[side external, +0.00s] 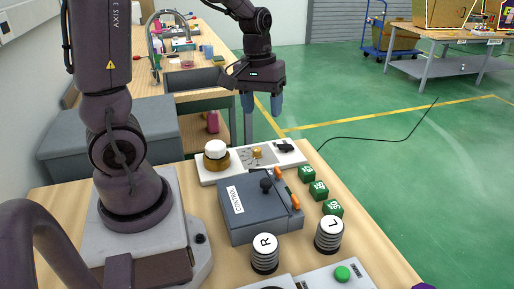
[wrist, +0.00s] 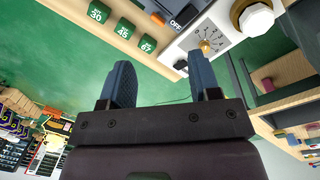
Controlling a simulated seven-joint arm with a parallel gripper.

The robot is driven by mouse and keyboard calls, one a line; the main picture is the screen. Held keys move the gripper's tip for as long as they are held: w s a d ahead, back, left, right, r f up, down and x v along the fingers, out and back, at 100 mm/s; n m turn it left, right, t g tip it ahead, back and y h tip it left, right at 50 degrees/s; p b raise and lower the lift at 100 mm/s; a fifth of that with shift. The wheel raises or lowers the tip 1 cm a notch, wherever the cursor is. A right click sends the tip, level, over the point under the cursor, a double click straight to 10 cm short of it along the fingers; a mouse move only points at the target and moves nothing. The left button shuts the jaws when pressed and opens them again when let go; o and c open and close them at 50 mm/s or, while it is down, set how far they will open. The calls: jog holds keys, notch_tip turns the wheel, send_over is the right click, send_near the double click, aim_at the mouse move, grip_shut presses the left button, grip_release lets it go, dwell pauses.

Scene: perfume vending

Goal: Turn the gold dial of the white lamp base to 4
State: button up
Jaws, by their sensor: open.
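The white lamp base (side external: 207,178) lies near the table's far edge in the side view. It carries a white bulb in a gold collar (side external: 215,153), a gold dial (side external: 257,153) on a grey scale plate, and a black switch (side external: 284,146). In the wrist view the lamp base (wrist: 225,30) is at top right, with the gold dial (wrist: 204,46) beside printed numbers. The dial's setting is too small to read. My gripper (side external: 262,103) is open and empty, fingers pointing down, apart from the dial and above it in the side view. It also shows in the wrist view (wrist: 160,75).
A grey control box (side external: 250,222) with a black lever and orange switches stands beside the lamp base. Green numbered blocks (side external: 319,190), knobs marked R (side external: 265,254) and L (side external: 329,234), and a green button (side external: 342,273) are nearby. Open floor lies to the right.

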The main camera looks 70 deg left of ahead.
aim_at(257, 149)
jog(key=w+a+f+n+y, duration=0.1)
jog(key=w+a+f+n, duration=0.1)
jog(key=a+f+n, duration=0.45)
jog(key=w+a+f+n, duration=0.2)
jog(key=a+f+n, duration=0.2)
jog(key=a+n, duration=0.55)
jog(key=shift+g, duration=0.4)
jog(key=f, duration=1.1)
jog(key=shift+d+f, duration=0.2)
jog(key=shift+f, duration=0.15)
jog(key=shift+c, duration=0.5)
jog(key=c, duration=0.8)
